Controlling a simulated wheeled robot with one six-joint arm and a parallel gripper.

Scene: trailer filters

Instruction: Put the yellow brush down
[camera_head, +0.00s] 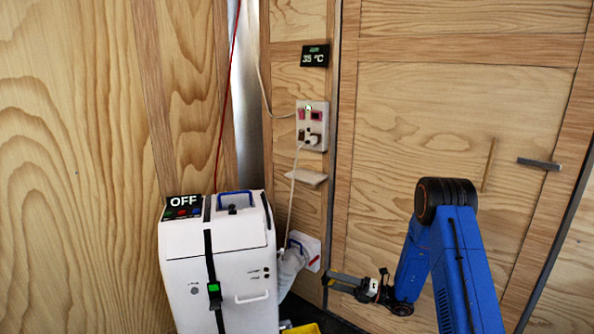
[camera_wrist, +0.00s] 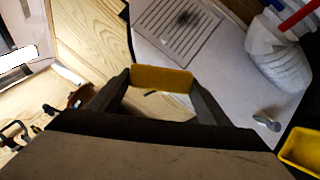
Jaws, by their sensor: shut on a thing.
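My gripper (camera_wrist: 161,92) is shut on the yellow brush (camera_wrist: 161,78), which spans between its two fingertips in the wrist view. Behind the brush is a white panel (camera_wrist: 225,80) with a slotted grille (camera_wrist: 178,28) that has a dark smudge on it. In the head view my gripper (camera_head: 333,281) is low, right of the white machine (camera_head: 225,262) and in front of the wooden wall. The brush is too small to make out clearly there.
A yellow container (camera_wrist: 303,150) is at the right edge of the wrist view; its rim also shows in the head view (camera_head: 302,329). A white hose (camera_head: 290,264) runs beside the machine. A small bolt-like piece (camera_wrist: 266,122) is on the white panel. A wall socket (camera_head: 312,125) holds a plugged cable.

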